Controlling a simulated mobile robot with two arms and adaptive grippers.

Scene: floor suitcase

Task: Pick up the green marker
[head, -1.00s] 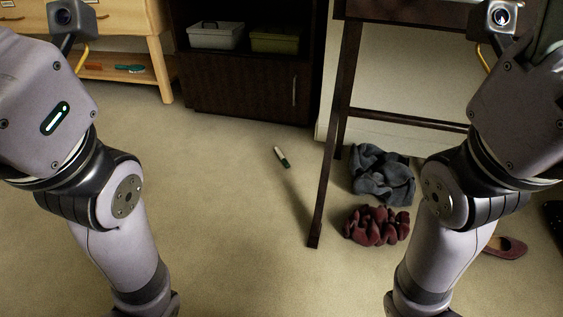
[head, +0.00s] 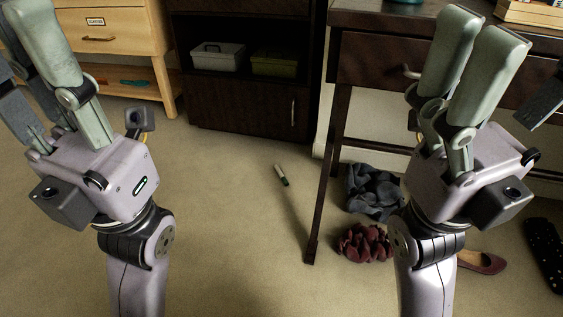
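The green marker (head: 281,175) lies on the carpet in the middle of the head view. It has a pale body and a dark green end toward the viewer. My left gripper (head: 24,55) is raised at the left edge, its fingers spread apart and empty; part of it is cut off by the picture edge. My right gripper (head: 522,72) is raised at the right, its fingers apart and empty. Both grippers are well away from the marker, and nothing touches it.
A dark desk (head: 375,70) stands right of the marker, one leg close by. A grey cloth (head: 373,192) and a maroon cloth (head: 364,243) lie beneath it, with a red shoe (head: 482,263) nearby. A dark cabinet (head: 250,105) stands behind. The carpet left of the marker is clear.

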